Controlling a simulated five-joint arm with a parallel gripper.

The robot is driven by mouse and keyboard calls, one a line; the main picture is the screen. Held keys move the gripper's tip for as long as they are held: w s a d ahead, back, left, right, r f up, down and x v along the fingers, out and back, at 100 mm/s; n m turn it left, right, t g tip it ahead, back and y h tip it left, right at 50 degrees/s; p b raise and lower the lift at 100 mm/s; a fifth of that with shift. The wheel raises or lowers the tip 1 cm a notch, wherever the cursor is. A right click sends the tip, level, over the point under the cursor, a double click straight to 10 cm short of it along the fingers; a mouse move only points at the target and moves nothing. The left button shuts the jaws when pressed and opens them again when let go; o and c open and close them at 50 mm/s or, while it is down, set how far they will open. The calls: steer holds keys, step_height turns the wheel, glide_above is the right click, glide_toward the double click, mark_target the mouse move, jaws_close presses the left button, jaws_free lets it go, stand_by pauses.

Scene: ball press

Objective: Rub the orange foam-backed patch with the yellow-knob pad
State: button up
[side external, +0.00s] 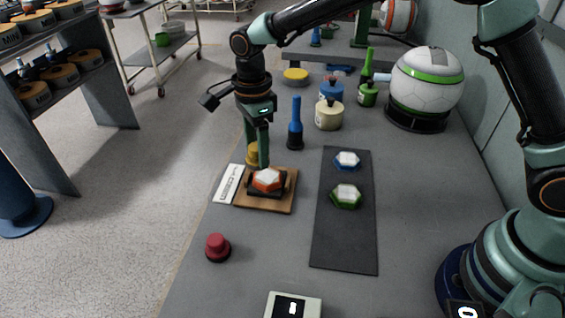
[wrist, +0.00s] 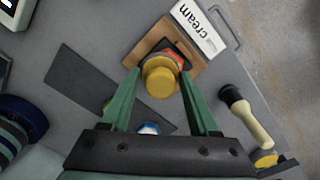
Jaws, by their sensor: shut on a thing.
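The yellow-knob pad (wrist: 160,76) is between the two green fingers of my gripper (wrist: 159,78) in the wrist view, and the gripper is shut on it. In the side view the yellow knob (side external: 251,155) shows partly behind a finger of my gripper (side external: 262,162). The orange patch (side external: 267,182) has a pale top and sits in a dark holder on a wooden board (side external: 284,203). In the wrist view the orange patch (wrist: 177,58) shows beyond the knob, partly hidden by it. I cannot tell whether the pad touches the patch.
A dark mat (side external: 340,242) with blue (side external: 347,160) and green (side external: 346,196) hexagonal patches lies to the right. A red-knob pad (side external: 217,247) stands in front. A blue bottle-shaped tool (side external: 295,128) stands behind.

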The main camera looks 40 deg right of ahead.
mark_target(260, 183)
steer(key=shift+f, duration=1.95)
steer(key=shift+w+d+f, duration=0.15)
steer(key=shift+d+f, duration=0.15)
steer(key=shift+f, duration=0.35)
steer(key=shift+w+d+f, duration=0.1)
steer(key=shift+d+f, duration=0.15)
steer(key=shift+f, duration=0.4)
steer(key=shift+c, duration=0.7)
steer(key=shift+w+d, duration=0.3)
steer(key=shift+d, duration=0.4)
steer(key=shift+w+d, duration=0.25)
steer(key=shift+d, duration=0.45)
steer(key=shift+w+d, duration=0.3)
steer(key=shift+d, duration=0.4)
steer(key=shift+s+a, duration=0.35)
steer(key=shift+a, duration=0.5)
steer(key=shift+s+a, duration=0.35)
steer(key=shift+a, duration=0.5)
steer(key=shift+s+a, duration=0.35)
steer(key=shift+a, duration=0.5)
steer(key=shift+a+r, duration=0.15)
steer(key=shift+r, duration=4)
